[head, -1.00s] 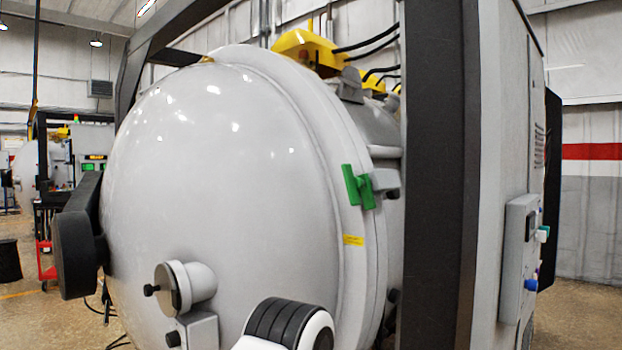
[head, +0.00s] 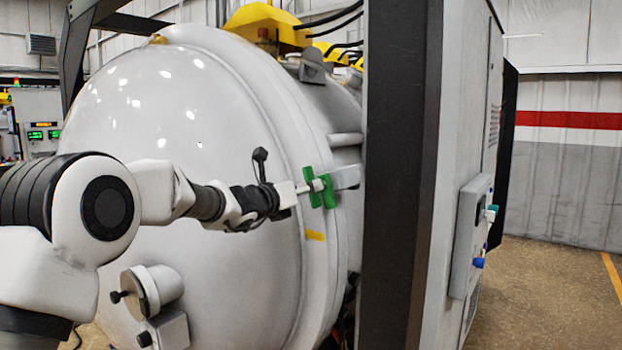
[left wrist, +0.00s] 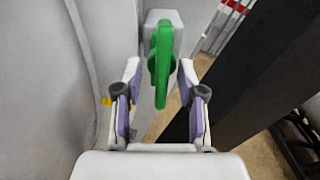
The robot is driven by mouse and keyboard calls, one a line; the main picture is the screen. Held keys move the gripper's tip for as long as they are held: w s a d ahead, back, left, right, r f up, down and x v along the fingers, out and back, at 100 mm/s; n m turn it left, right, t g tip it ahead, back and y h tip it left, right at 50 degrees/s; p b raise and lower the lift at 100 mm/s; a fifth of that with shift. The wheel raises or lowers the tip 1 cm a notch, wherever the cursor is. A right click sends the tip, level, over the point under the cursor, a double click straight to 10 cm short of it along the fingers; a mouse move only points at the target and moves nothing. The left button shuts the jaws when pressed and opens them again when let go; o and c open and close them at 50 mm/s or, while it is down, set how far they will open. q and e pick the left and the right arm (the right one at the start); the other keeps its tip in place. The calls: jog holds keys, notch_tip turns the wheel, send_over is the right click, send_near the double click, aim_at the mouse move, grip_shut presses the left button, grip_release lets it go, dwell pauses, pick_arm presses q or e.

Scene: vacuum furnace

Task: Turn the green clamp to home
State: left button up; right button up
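The green clamp (head: 327,191) sits on the rim of the large grey furnace door (head: 190,110), attached at a grey bracket (head: 346,177). In the head view my left gripper (head: 306,187) reaches it from the left, with its fingertips at the clamp. In the left wrist view the green clamp (left wrist: 162,65) stands upright in the gap between the two fingers of my left gripper (left wrist: 159,72). The fingers are spread, with a visible gap on each side of the clamp. My right gripper is in neither view.
A dark upright post (head: 402,170) stands just right of the clamp, and also shows in the left wrist view (left wrist: 245,75). A grey control box (head: 470,235) is on the cabinet at the right. A round port (head: 150,290) sticks out low on the door.

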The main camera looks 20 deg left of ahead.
pick_arm(q)
jog(key=shift+x, duration=0.8)
jog(key=shift+w+d+p, duration=0.2)
jog(key=shift+d+p, duration=0.05)
jog(key=shift+p, duration=0.05)
jog(key=shift+s+a, duration=0.1)
jog(key=shift+c, duration=0.6)
grip_shut()
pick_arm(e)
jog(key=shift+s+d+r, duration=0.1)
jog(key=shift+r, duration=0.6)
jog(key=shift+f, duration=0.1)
